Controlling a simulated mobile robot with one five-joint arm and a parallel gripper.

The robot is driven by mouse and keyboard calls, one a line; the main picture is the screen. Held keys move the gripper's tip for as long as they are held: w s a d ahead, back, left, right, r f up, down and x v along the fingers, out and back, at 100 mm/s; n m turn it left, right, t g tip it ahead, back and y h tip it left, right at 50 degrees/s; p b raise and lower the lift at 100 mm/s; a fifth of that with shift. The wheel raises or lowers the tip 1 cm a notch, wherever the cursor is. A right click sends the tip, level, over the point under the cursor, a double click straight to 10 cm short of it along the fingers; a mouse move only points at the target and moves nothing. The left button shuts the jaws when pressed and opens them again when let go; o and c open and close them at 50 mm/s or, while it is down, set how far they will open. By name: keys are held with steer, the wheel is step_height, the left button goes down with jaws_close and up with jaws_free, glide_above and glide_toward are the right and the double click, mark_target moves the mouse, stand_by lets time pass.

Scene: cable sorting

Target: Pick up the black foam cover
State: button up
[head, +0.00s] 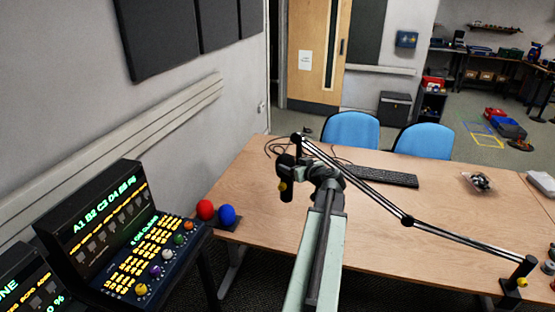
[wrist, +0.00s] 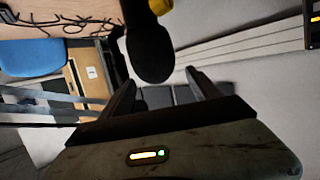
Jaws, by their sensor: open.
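The black foam cover (wrist: 152,55) is a rounded black cap on the end of a dark microphone body, with a yellow part beside the body. In the wrist view it sits ahead of my gripper (wrist: 160,82), between the lines of the two fingers. The fingers are spread and nothing is held. In the head view the foam cover (head: 285,160) appears as a small dark shape above the yellow knob, just left of the end of my arm. My gripper's fingertips are hard to make out there.
A jointed boom arm (head: 365,190) runs over the desk (head: 400,240) to a base at the right. A keyboard (head: 381,176), loose cables (head: 283,147) and a clear bag (head: 480,181) lie on the desk. A lit console (head: 140,235) and red and blue balls stand at left.

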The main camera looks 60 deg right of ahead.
mark_target(288, 161)
steer(key=shift+s+d, duration=0.15)
steer(key=shift+d, duration=0.05)
steer(key=shift+s+r, duration=0.15)
steer(key=shift+s, duration=0.1)
steer(key=b+x, duration=0.2)
steer(key=x, duration=0.6)
steer(key=shift+d, duration=0.1)
steer(key=shift+r, duration=0.1)
steer(key=c, duration=0.9)
steer(key=shift+c, duration=0.2)
steer(key=shift+r, duration=0.1)
